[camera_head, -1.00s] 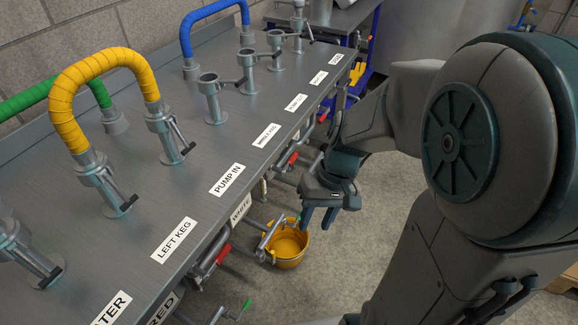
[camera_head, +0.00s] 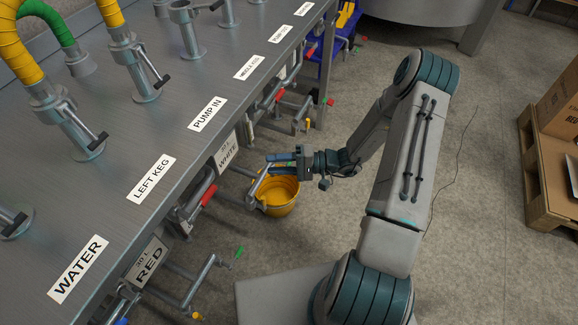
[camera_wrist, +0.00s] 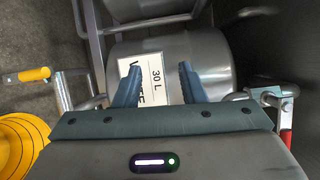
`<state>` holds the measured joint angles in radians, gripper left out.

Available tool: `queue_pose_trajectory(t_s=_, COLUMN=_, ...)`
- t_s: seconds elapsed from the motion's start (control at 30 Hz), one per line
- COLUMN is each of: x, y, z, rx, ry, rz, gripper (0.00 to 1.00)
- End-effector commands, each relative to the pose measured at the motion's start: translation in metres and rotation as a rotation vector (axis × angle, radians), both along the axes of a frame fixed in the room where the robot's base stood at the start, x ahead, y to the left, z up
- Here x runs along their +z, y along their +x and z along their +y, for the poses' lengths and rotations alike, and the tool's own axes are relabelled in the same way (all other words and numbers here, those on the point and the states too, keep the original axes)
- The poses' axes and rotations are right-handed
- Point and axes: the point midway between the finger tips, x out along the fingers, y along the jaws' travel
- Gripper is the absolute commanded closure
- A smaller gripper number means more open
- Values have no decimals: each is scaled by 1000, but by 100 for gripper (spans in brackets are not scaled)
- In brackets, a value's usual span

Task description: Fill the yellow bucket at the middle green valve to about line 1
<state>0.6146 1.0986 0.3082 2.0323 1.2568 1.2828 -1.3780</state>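The yellow bucket (camera_head: 283,208) is below the spout pipe beside the WHITE keg in the head view. Its inside looks plain yellow, and I cannot make out any fill or lines. It also shows at the left edge of the wrist view (camera_wrist: 14,150). My gripper (camera_head: 271,164) is above the bucket's far rim, its fingers pointing left toward the bench. In the wrist view my gripper (camera_wrist: 160,82) is open and empty, facing the keg label (camera_wrist: 155,82). The middle green valve handle is mostly hidden behind my gripper. Another green handle (camera_head: 239,251) is at the RED keg.
The metal bench (camera_head: 120,150) runs along the left with WATER, LEFT KEG and PUMP IN labels. Red handles (camera_head: 208,195) and pipes stick out below its edge. A yellow handle (camera_wrist: 34,75) shows in the wrist view.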

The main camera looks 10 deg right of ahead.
Motion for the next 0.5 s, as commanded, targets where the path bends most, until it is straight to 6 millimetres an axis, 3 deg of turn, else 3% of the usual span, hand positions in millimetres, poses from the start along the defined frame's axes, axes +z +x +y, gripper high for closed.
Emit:
queue_pose_trajectory(t_s=0.03, x=-21, y=7, z=-4, rx=-68, ry=50, rz=-6, gripper=63)
queue_pose_trajectory(t_s=0.3, x=-104, y=42, z=-35, rx=-482, ry=215, rz=-85, gripper=63)
queue_pose_trajectory(t_s=0.5, x=-175, y=52, z=-63, rx=-824, ry=248, rz=-112, gripper=63)
